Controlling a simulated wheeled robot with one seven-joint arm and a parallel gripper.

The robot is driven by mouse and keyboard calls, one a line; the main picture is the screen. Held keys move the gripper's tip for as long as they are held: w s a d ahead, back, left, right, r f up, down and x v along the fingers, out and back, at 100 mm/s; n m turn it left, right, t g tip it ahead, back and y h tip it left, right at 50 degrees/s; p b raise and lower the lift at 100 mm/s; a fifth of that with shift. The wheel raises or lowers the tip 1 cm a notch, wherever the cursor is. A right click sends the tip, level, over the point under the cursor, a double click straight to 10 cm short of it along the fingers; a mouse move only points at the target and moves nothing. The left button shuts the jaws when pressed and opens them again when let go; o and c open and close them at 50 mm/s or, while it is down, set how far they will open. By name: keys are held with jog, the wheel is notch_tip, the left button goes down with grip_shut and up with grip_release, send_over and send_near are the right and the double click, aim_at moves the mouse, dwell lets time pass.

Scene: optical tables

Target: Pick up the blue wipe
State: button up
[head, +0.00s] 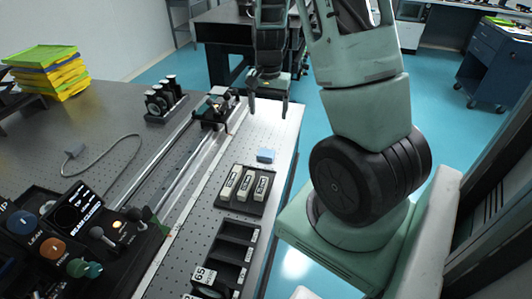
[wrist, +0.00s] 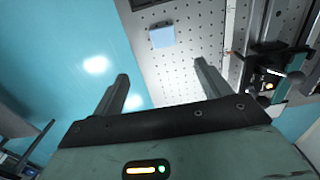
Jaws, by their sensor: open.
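The blue wipe (head: 266,155) is a small light-blue square lying flat on the optical table (head: 262,130), close to its right edge. In the wrist view the wipe (wrist: 162,37) lies near the top centre, ahead of the fingers and between their lines. My gripper (head: 268,108) is above the table, farther back than the wipe. Its two fingers are apart and empty, and in the wrist view my gripper (wrist: 160,85) shows the same wide gap. The gripper is not touching the wipe.
A black tray with several labelled white blocks (head: 245,184) sits just in front of the wipe. A rail carriage (head: 213,110) stands left of my gripper. A black compartment tray (head: 232,250) lies nearer. Blue floor (wrist: 75,60) lies beyond the table's edge.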

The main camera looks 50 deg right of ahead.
send_over(265, 155)
jog(key=d, duration=0.1)
notch_tip(265, 155, down, 11)
jog(key=shift+s+r+p, duration=0.15)
jog(key=shift+p, duration=0.2)
jog(key=shift+a+f+p, duration=0.2)
jog(key=shift+f+p, duration=0.15)
jog(key=shift+f, duration=1.05)
jog(key=shift+a+f+p, duration=0.2)
jog(key=shift+f+p, duration=0.15)
jog(key=shift+f, duration=1.05)
jog(key=c, duration=1.1)
notch_tip(265, 155, up, 10)
jog(key=shift+r+b, duration=0.1)
jog(key=shift+b, duration=0.45)
jog(key=shift+o, duration=0.9)
jog(key=shift+c, duration=0.4)
